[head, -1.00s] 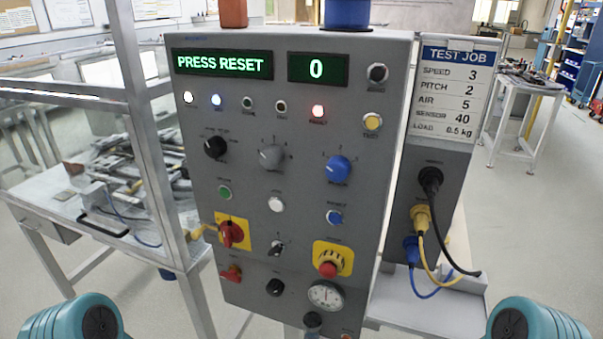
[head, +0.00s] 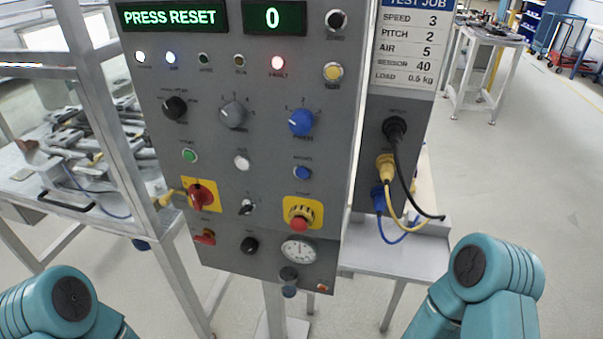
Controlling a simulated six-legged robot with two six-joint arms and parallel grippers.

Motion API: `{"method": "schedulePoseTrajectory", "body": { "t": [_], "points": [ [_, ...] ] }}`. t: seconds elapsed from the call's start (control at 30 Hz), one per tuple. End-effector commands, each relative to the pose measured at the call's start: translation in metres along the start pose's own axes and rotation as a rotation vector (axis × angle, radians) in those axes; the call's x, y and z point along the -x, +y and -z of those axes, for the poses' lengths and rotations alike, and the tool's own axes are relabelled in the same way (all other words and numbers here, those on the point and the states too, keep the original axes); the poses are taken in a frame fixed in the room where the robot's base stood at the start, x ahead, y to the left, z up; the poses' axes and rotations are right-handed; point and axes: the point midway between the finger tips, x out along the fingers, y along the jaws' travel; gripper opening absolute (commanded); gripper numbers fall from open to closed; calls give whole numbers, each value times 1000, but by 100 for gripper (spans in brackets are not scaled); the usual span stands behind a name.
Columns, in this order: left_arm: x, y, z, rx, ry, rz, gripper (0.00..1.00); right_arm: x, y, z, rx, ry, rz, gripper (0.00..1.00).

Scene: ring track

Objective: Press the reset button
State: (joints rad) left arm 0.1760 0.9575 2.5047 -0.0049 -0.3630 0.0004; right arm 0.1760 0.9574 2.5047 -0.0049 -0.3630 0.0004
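A grey control panel (head: 265,205) stands upright in the middle of the head view. Its green displays read "PRESS RESET" (head: 168,17) and "0" (head: 273,18). A small blue push button (head: 303,172) sits right of a white button (head: 241,162) and a green button (head: 189,156). The small labels are too blurred to read, so I cannot tell for sure which button is reset. A red light (head: 278,63) is lit in the row under the displays. Only my teal arm links show at the bottom corners; both grippers are out of view.
A red mushroom knob on a yellow plate (head: 303,212), a red rotary switch (head: 200,194) and a gauge (head: 299,250) are lower on the panel. A grey box with cables (head: 396,160) stands at right. A framed bench (head: 70,190) is at left.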

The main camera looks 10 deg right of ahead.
Motion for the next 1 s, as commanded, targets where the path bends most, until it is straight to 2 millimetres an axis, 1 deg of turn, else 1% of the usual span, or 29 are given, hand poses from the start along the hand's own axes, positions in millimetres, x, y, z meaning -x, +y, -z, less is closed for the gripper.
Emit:
{"method": "schedulePoseTrajectory", "body": {
  "t": [0.03, 0.07, 0.1, 0.13, 1.0],
  "points": [
    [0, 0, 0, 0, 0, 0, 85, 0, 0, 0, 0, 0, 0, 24],
    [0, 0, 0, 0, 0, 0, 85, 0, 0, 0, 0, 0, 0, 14],
    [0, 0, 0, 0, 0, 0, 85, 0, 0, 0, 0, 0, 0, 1],
    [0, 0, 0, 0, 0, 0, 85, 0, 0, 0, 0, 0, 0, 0],
    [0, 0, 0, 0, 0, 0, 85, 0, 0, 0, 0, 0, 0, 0]
  ]
}}
